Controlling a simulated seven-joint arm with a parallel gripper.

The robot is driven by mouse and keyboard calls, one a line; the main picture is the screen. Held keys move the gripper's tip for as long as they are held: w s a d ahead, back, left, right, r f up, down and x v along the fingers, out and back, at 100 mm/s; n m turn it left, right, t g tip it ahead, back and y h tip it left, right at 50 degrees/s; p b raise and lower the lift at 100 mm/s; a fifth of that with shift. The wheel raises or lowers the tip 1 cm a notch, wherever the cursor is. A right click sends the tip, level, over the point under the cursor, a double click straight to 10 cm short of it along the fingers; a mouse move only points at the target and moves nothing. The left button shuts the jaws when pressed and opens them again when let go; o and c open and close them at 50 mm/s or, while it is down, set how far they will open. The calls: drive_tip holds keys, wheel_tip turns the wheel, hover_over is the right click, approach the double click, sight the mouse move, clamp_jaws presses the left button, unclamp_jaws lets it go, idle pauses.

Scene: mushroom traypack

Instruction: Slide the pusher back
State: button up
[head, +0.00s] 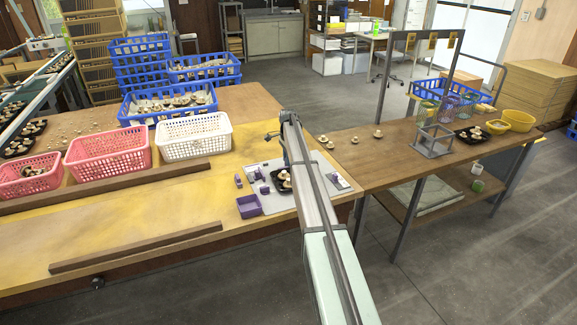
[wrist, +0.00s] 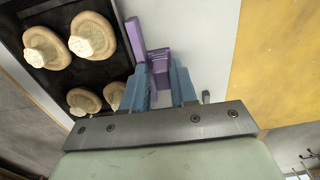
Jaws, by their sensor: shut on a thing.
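The purple pusher (wrist: 140,45) shows in the wrist view as a long thin plate with a block on its side, right along the edge of a black tray (wrist: 118,60). Several pale brown mushrooms (wrist: 44,46) lie stem up in the tray. My gripper (wrist: 161,72) has its blue fingers shut on the pusher's block. In the head view the black tray (head: 279,187) is partly behind my arm, and my fingers cannot be made out.
An open purple bin (head: 248,206) sits at the board's front left. White (head: 195,150) and pink (head: 110,164) baskets stand further left behind a wooden rail (head: 110,186). Loose mushrooms lie on the right table (head: 375,165). The yellow worktop (head: 150,225) in front is mostly clear.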

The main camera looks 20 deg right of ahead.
drive_tip(key=shift+w+f, duration=0.25)
drive_tip(key=shift+w, duration=1.15)
drive_tip(key=shift+w+f, duration=0.3)
drive_tip(key=shift+w, duration=1.05)
drive_tip(key=shift+w+f, duration=0.25)
drive_tip(key=shift+w, duration=1.15)
drive_tip(key=o, duration=0.8)
drive_tip(key=shift+r, duration=2.35)
